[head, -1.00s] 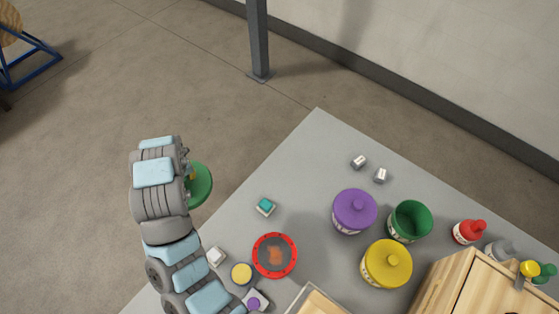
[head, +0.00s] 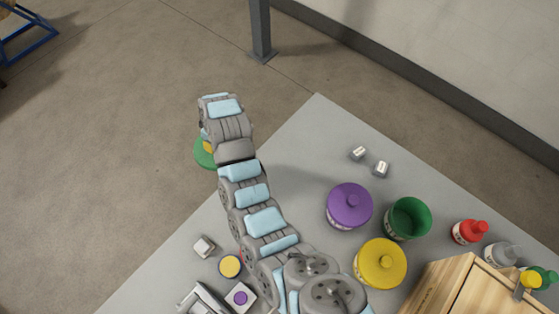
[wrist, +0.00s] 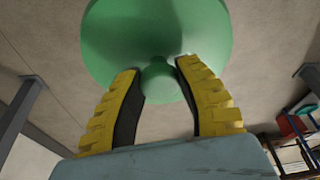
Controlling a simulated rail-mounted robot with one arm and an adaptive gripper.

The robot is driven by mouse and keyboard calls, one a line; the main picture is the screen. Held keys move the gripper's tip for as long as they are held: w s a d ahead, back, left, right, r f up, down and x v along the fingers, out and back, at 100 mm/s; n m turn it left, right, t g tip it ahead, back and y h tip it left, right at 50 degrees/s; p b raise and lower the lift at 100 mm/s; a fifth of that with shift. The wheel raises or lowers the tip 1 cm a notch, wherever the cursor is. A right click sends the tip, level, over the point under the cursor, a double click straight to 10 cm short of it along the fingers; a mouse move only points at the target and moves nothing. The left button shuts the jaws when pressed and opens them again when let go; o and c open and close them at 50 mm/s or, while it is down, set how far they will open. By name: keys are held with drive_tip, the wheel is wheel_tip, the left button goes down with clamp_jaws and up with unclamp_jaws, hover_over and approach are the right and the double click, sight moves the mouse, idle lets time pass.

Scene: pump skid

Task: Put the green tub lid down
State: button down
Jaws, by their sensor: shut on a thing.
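The green tub lid (wrist: 160,35) fills the top of the wrist view, its round knob between the two yellow-and-black fingers of my gripper (wrist: 160,82). My gripper is shut on that knob. In the head view the lid (head: 204,155) shows only in part, left of my arm, by the table's left edge; my arm hides the rest. The open green tub (head: 408,218) stands without a lid on the grey table (head: 310,135), right of my arm.
A purple lidded tub (head: 349,205) and a yellow lidded tub (head: 380,263) stand beside the green tub. Two small grey blocks (head: 369,160) lie behind them. Bottles and a wooden cabinet (head: 465,285) are at the right. The table's far corner is clear.

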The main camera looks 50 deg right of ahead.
drive_tip(key=s+d+f+b, duration=0.1)
drive_tip(key=s+d+f, duration=0.5)
drive_tip(key=s+d, duration=0.55)
drive_tip(key=s+d+f+b, duration=0.2)
drive_tip(key=s+d+f, duration=0.5)
drive_tip(key=s+d, duration=0.5)
drive_tip(key=shift+m, duration=0.4)
drive_tip(key=shift+s+d+f+b+x, duration=0.1)
drive_tip(key=shift+s+d+b+x, duration=0.2)
drive_tip(key=shift+x, duration=1.1)
drive_tip(key=shift+s+d+f+b+x, duration=0.15)
drive_tip(key=shift+b+x, duration=0.3)
drive_tip(key=shift+x, duration=1)
drive_tip(key=shift+s+d+b+x, duration=0.1)
drive_tip(key=shift+s+b+x, duration=0.25)
drive_tip(key=shift+x, duration=1.05)
drive_tip(key=c, duration=0.8)
unclamp_jaws()
drive_tip(key=shift+r, duration=0.15)
drive_tip(key=shift+d+r, duration=0.1)
drive_tip(key=shift+r, duration=0.35)
drive_tip(key=shift+p+v, duration=1.6)
drive_tip(key=shift+v, duration=3.9)
